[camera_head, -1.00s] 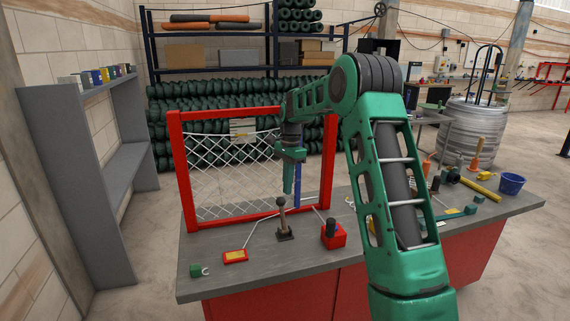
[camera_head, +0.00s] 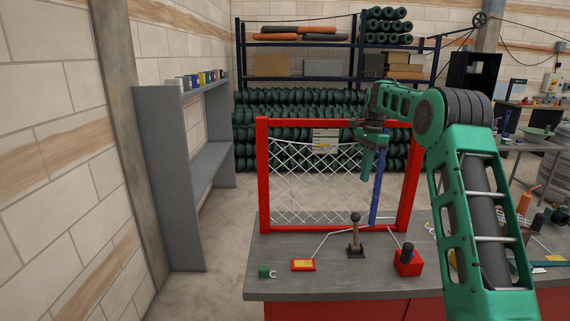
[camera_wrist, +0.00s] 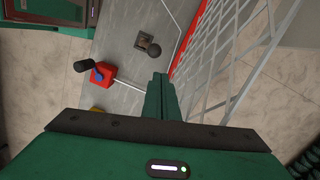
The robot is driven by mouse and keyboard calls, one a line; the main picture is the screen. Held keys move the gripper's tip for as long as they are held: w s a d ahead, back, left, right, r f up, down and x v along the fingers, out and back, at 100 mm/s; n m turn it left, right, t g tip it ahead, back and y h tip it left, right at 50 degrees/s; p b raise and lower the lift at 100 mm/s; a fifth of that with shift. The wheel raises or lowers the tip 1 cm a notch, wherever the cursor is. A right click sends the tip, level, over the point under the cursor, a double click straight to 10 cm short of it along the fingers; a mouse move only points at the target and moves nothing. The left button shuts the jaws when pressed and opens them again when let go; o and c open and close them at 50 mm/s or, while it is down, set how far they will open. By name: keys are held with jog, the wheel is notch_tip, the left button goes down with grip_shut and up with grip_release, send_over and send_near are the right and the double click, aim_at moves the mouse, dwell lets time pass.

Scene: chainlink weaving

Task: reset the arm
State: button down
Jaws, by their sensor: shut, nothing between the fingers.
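My gripper (camera_head: 367,165) hangs from my green arm with its fingers pointing down, in front of the right part of the red frame with the chainlink mesh. In the wrist view my gripper's two green fingers (camera_wrist: 161,97) are together with nothing between them. The red frame (camera_head: 262,180) stands upright on the grey workbench (camera_head: 330,287), with white mesh (camera_head: 305,180) across much of it. A blue upright bar (camera_head: 376,190) stands near the frame's right side, partly behind my gripper.
On the bench are a lever on a dark base (camera_head: 355,238), a red block with a black knob (camera_head: 407,261), a red-and-yellow box (camera_head: 303,265) and a small green block (camera_head: 264,271). A grey shelf (camera_head: 170,190) stands at the left. Open floor lies between shelf and bench.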

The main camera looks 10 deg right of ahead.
jog(key=s+r+n+h, duration=0.1)
jog(key=s+r+n, duration=0.2)
jog(key=s, duration=1)
jog(key=s+r+n, duration=0.2)
jog(key=s+n, duration=0.1)
jog(key=s, duration=0.9)
jog(key=s+a+f+n, duration=0.1)
jog(key=s+f, duration=0.2)
jog(key=s, duration=0.6)
jog(key=s+a+f+n, duration=0.1)
jog(key=s+f+n, duration=0.1)
jog(key=s, duration=0.7)
jog(key=s+a+f+n, duration=0.1)
jog(key=s+f, duration=0.3)
jog(key=s, duration=0.5)
jog(key=shift+s+a+f+n+t, duration=0.3)
jog(key=shift+s+a+n+t, duration=0.1)
jog(key=shift+a, duration=0.2)
jog(key=shift+w+f, duration=0.25)
jog(key=shift+w, duration=0.45)
